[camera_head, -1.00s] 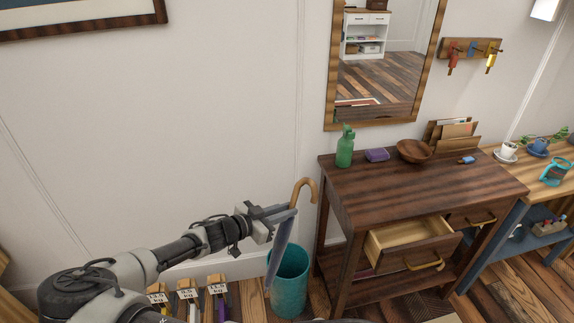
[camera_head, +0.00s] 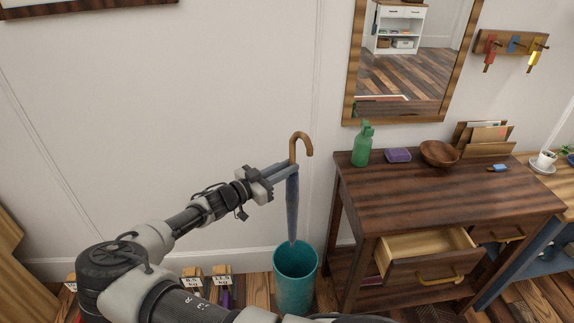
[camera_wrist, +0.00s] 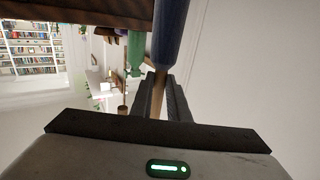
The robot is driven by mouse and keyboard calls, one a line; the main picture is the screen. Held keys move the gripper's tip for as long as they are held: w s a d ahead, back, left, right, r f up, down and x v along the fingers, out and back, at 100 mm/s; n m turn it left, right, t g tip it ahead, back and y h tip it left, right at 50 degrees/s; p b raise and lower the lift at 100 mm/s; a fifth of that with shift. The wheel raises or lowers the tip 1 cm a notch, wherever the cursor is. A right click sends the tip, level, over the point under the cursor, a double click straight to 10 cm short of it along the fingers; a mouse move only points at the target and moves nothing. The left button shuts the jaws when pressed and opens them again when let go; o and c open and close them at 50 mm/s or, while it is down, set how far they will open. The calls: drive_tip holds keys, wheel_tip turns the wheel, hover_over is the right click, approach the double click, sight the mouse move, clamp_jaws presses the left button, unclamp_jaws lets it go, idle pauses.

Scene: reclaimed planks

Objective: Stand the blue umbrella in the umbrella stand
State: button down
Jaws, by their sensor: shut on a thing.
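The blue umbrella (camera_head: 292,208) hangs nearly upright, with its curved wooden handle (camera_head: 303,140) at the top. My gripper (camera_head: 287,172) is shut on it just below the handle. In the wrist view the umbrella (camera_wrist: 171,35) runs up from between the fingers (camera_wrist: 160,97). The teal umbrella stand (camera_head: 295,283) is on the floor by the wall. The umbrella's lower tip is at about the stand's rim in the head view; I cannot tell whether it is inside the opening.
A dark wooden table (camera_head: 440,190) with an open drawer (camera_head: 432,250) stands just right of the stand. Several labelled slots (camera_head: 207,275) are at floor level to the left.

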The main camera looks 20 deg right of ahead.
drive_tip(key=shift+f+b, duration=0.6)
drive_tip(key=shift+f, duration=1.2)
drive_tip(key=b, duration=1)
hover_over(289, 223)
drive_tip(key=f, duration=0.7)
drive_tip(key=a+f, duration=0.1)
drive_tip(key=f, duration=0.3)
drive_tip(key=shift+f, duration=0.3)
drive_tip(key=shift+d+f, duration=0.1)
drive_tip(key=shift+f, duration=5.5)
